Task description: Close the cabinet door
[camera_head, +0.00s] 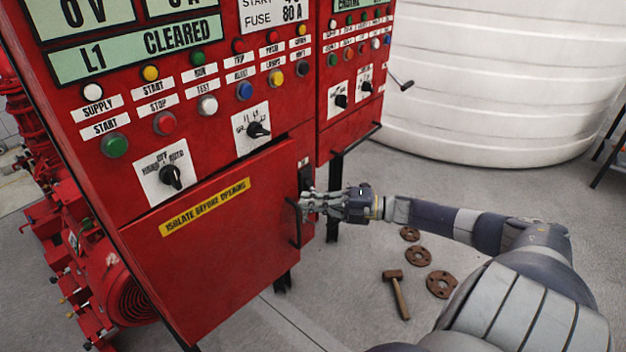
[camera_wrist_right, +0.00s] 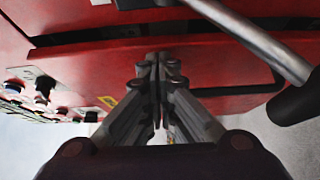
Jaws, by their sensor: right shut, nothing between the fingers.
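The red cabinet door (camera_head: 225,255) with its yellow "ISOLATE BEFORE OPENING" label (camera_head: 205,207) is on the front of the left cabinet in the head view. It stands slightly ajar, with a dark gap along its top edge. A dark bar handle (camera_head: 294,224) is at its right edge. My right gripper (camera_head: 303,206) is shut and empty at that right edge, by the handle. In the right wrist view the closed fingers (camera_wrist_right: 158,60) point at the red door (camera_wrist_right: 100,62); whether they touch it I cannot tell. My left gripper is not in view.
A second red panel (camera_head: 345,135) stands to the right, with a black-knobbed crank (camera_head: 402,84) and a rail. The crank shows close in the wrist view (camera_wrist_right: 262,42). A hammer (camera_head: 397,295) and rusty flanges (camera_head: 417,256) lie on the floor. A white tank (camera_head: 480,80) stands behind.

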